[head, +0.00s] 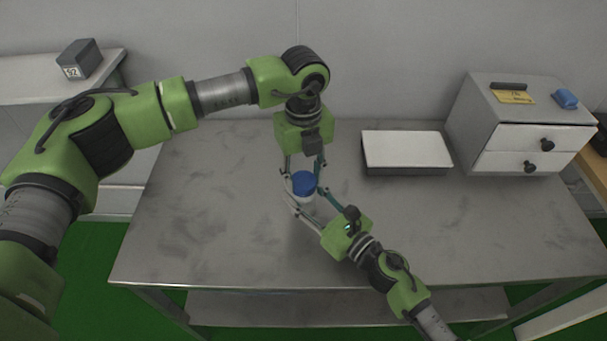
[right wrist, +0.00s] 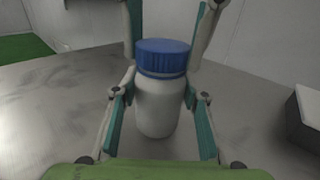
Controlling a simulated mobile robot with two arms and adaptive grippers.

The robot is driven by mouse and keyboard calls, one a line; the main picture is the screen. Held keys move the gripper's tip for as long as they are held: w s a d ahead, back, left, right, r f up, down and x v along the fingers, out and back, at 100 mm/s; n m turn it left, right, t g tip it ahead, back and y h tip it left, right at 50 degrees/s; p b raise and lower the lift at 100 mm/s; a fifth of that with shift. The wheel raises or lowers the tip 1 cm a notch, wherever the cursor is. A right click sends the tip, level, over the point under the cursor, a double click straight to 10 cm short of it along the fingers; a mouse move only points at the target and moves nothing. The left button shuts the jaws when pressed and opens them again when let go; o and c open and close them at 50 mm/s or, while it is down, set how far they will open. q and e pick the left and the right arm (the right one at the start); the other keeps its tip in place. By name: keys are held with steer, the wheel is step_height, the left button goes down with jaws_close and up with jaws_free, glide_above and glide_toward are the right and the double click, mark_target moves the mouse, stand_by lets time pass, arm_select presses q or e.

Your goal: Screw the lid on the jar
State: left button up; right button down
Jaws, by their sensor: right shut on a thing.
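The white jar (right wrist: 158,108) stands upright on the grey table, and it also shows in the head view (head: 305,199). The blue lid (right wrist: 163,56) sits level on the jar's mouth; in the head view the lid (head: 302,182) partly covers the jar from above. I cannot tell how tight the lid is. My right gripper (right wrist: 159,78) is shut on the jar's sides from the front right. My left gripper (head: 303,175) points down from above, one finger on each side of the lid. Whether its fingers touch the lid is unclear.
A white-topped flat box (head: 406,150) lies at the table's back, right of the jar. A drawer cabinet (head: 525,125) stands at the back right, with a yellow note and a blue object on top. The table's left and front areas are clear. A dark box (head: 80,60) rests on a side shelf.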

arm_select(q)
steer(key=m, duration=0.7)
steer(key=shift+m, duration=0.3)
steer(key=m, duration=0.8)
steer(key=shift+m, duration=0.3)
steer(key=m, duration=0.6)
steer(key=shift+m, duration=0.3)
steer(key=m, duration=0.3)
steer(key=shift+m, duration=0.3)
steer(key=m, duration=0.4)
steer(key=shift+m, duration=0.3)
steer(key=o, duration=1.3)
steer(key=shift+f, duration=0.1)
